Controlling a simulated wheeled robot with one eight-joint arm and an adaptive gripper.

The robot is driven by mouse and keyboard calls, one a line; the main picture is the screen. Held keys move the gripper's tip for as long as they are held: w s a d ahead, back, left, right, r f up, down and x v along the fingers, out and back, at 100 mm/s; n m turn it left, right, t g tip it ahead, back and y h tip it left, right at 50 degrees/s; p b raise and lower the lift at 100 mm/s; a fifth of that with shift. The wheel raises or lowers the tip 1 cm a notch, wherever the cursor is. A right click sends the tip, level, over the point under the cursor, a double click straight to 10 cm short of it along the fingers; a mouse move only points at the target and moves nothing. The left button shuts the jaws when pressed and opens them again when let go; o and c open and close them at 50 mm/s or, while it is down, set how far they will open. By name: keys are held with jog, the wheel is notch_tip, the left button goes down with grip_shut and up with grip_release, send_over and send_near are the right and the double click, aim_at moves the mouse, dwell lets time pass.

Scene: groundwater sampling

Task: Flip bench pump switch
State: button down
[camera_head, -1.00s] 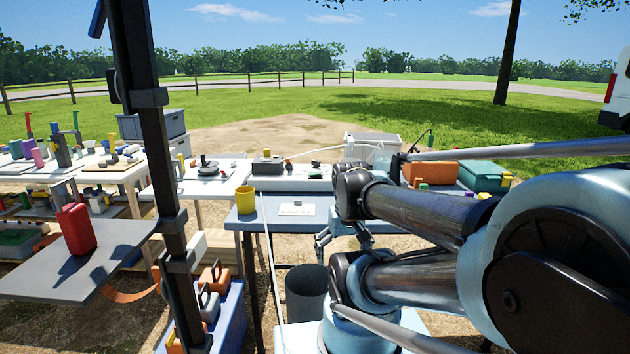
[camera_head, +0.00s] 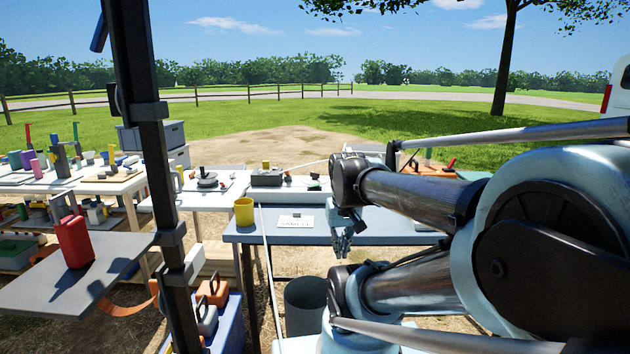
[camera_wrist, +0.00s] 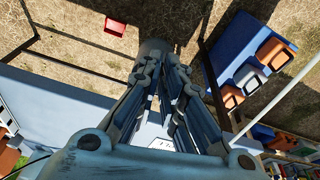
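A grey pump-like box with a dark top and a yellow upright part (camera_head: 266,174) sits on the white bench behind the blue-grey table. A small switch cannot be made out on it. My gripper (camera_head: 342,243) hangs fingers down at the blue-grey table, right of the white label card (camera_head: 296,222). It is apart from the box. In the wrist view my gripper (camera_wrist: 164,68) shows two fingers with a gap between them and nothing held. Part of the white card (camera_wrist: 161,145) shows between the fingers.
A yellow cup (camera_head: 243,212) stands on the blue-grey table (camera_head: 272,234). A dark bucket (camera_head: 305,305) stands below. A dark post (camera_head: 150,150) and a shelf with a red can (camera_head: 75,242) are at left. My arm covers much of the right side.

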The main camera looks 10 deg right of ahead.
jog(key=w+r, duration=0.9)
jog(key=w, duration=0.2)
notch_tip(320, 180, up, 10)
jog(key=m+h, duration=0.1)
jog(key=m, duration=0.1)
send_over(314, 186)
jog(key=shift+s+a+f+t, duration=0.1)
jog(key=shift+s+a+t, duration=0.15)
jog(key=shift+a+t, duration=0.15)
jog(key=shift+f, duration=0.1)
jog(key=x, duration=1.2)
jog(key=shift+s+d+f, duration=0.15)
jog(key=shift+s+d, duration=0.1)
jog(key=shift+s, duration=0.1)
jog(key=shift+d+f, duration=0.15)
jog(key=shift+f, duration=0.6)
